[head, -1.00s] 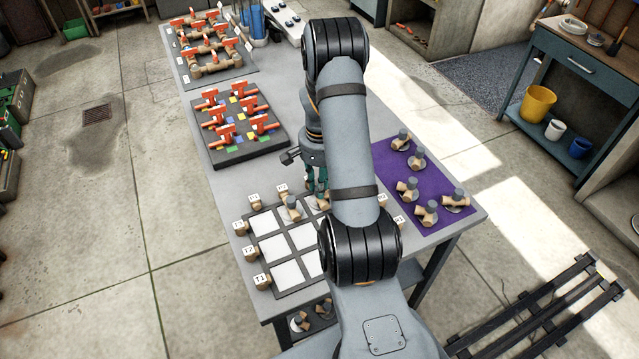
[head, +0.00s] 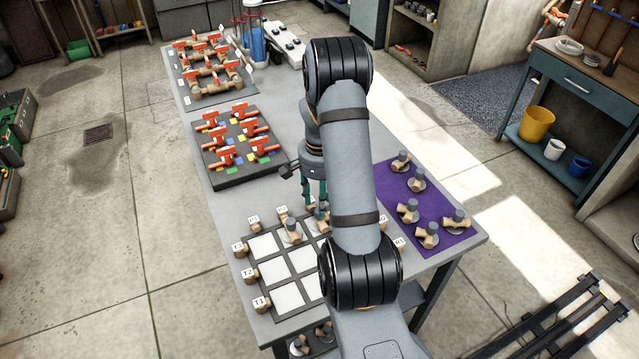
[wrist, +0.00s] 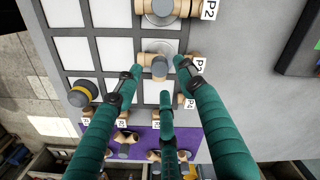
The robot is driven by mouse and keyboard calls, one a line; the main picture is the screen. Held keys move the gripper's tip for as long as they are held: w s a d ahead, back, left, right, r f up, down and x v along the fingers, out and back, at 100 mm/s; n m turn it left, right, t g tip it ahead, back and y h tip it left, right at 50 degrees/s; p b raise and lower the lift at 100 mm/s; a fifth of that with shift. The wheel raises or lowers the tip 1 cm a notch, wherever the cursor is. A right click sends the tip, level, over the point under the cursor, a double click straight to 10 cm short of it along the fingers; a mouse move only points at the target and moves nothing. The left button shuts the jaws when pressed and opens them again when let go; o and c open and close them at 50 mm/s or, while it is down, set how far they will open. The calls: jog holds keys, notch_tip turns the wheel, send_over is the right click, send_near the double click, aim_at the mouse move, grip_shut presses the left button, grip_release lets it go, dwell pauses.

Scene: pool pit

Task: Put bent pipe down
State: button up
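A tan bent pipe with a grey cap (wrist: 158,66) stands on a white cell of the dark-framed grid (wrist: 108,24), beside the P3 label, in the wrist view. My gripper (wrist: 160,77) has its green fingers spread around this pipe, with gaps visible at the sides. In the head view my gripper (head: 314,203) is over the grid's far row, partly hidden by my arm. Another bent pipe (head: 291,231) stands in the cell to its left; it also shows near the P2 label in the wrist view (wrist: 160,8).
A purple mat (head: 392,180) on the right holds several more pipe pieces. A dark board with red-handled valves (head: 238,172) lies left of my gripper. A second valve assembly (head: 212,68) is farther back. Labelled blocks (head: 250,276) line the grid's edges. Several grid cells are empty.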

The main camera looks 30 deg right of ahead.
notch_tip(320, 180, up, 9)
dwell(0.3)
jog(key=shift+r, duration=0.1)
